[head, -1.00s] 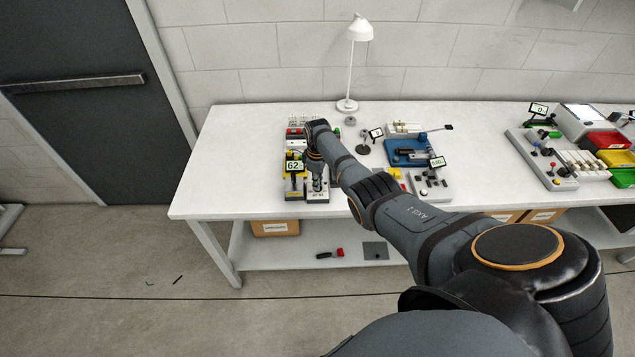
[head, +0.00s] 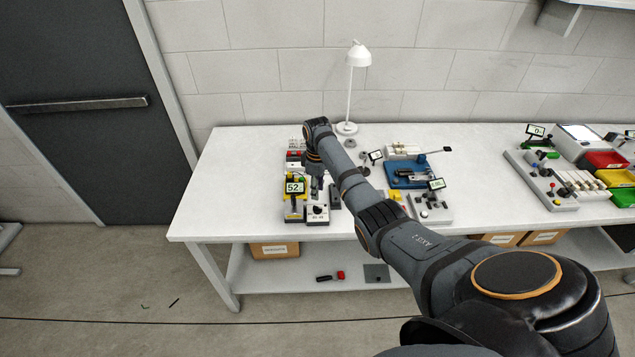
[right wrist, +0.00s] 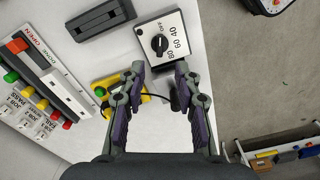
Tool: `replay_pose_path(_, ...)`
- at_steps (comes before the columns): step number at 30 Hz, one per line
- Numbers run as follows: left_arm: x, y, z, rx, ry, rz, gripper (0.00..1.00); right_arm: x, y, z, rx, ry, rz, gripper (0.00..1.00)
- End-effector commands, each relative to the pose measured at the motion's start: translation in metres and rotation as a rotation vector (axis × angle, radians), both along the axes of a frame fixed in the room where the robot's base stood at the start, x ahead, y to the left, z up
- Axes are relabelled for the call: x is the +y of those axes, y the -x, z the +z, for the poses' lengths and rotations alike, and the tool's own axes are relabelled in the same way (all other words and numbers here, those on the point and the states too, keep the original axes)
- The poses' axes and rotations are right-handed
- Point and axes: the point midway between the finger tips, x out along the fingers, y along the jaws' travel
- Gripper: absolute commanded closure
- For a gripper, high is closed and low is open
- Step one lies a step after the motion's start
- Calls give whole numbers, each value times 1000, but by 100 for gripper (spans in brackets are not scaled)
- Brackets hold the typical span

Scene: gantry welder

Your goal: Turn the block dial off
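The block dial is a small box with a white face and a black knob. In the right wrist view the dial (right wrist: 176,34) is at top centre, with OFF, 40, 60 and 80 printed around its knob (right wrist: 159,43). In the head view the dial (head: 317,216) sits near the table's front left. My right gripper (right wrist: 160,72) is open and empty, its fingertips apart from the knob and short of it in the picture. In the head view my right gripper (head: 316,188) is above and behind the dial. My left gripper is not in view.
A yellow unit (head: 293,208) with a display reading 52 stands left of the dial. A dark block (right wrist: 102,18) lies beside the dial. A panel with coloured buttons (right wrist: 45,85) is at left in the wrist view. A white lamp (head: 347,128) stands behind.

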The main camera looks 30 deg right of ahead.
Motion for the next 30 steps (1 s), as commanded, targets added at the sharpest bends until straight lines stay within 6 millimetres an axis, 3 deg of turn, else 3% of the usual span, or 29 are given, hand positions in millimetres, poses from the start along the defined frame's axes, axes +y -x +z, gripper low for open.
replay_pose_path(3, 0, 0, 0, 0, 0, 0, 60, 0, 0, 22, -1, 0, 0, 67)
replay_pose_path(7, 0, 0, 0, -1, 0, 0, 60, 0, 0, 35, 0, 0, -1, 67)
replay_pose_path(23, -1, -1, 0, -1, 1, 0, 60, 0, 0, 38, 1, -1, 0, 67)
replay_pose_path(26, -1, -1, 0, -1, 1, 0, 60, 2, 3, 33, -1, 5, -5, 67)
replay_pose_path(30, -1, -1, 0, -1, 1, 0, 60, 19, 30, -3, -27, 47, -49, 67)
